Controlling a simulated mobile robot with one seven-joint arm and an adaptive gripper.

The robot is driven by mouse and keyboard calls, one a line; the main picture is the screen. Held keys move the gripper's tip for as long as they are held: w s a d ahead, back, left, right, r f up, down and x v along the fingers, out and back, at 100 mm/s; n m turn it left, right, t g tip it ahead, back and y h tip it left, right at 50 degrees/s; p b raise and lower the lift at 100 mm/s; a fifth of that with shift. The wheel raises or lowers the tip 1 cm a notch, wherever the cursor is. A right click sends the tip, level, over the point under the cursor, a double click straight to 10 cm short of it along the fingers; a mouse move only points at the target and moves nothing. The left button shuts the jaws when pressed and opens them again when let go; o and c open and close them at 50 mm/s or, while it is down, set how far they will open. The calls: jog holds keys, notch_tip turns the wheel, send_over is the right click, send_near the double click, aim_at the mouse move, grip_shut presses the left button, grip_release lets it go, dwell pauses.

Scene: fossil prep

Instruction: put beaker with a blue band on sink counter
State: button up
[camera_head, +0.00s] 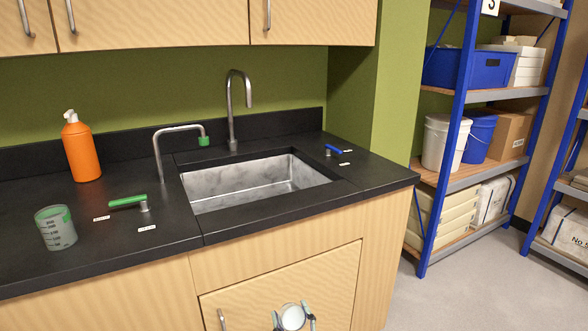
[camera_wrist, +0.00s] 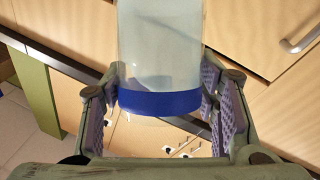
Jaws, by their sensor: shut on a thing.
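The beaker with a blue band (camera_wrist: 160,102) is clear and fills the middle of the wrist view, between my two finger pads. My gripper (camera_wrist: 160,88) is shut on it around the band. In the head view the beaker (camera_head: 292,316) shows as a pale round shape at the bottom edge, between the fingers of my gripper (camera_head: 293,321). It is in front of the cabinet door, lower in the picture than the counter edge. The black sink counter (camera_head: 135,258) runs across the view, with a steel sink (camera_head: 255,184) set into it.
A beaker with green marking (camera_head: 56,229) stands at the counter's left front. An orange pump bottle (camera_head: 81,150) stands behind it. A green-handled tap (camera_head: 128,201), a curved spout (camera_head: 178,130), a tall faucet (camera_head: 233,110) and a blue tap handle (camera_head: 334,149) surround the sink.

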jog(key=w+d+f+m+t+h, duration=0.1)
jog(key=w+d+f+m+h, duration=0.3)
jog(key=w+d+f+h, duration=0.35)
notch_tip(320, 180, up, 6)
jog(key=w+y, duration=0.1)
jog(key=shift+w+a, duration=0.3)
jog(key=shift+w, duration=0.1)
jog(key=shift+a, duration=0.25)
dwell(0.4)
jog(key=shift+a+f, duration=0.2)
jog(key=shift+a, duration=0.05)
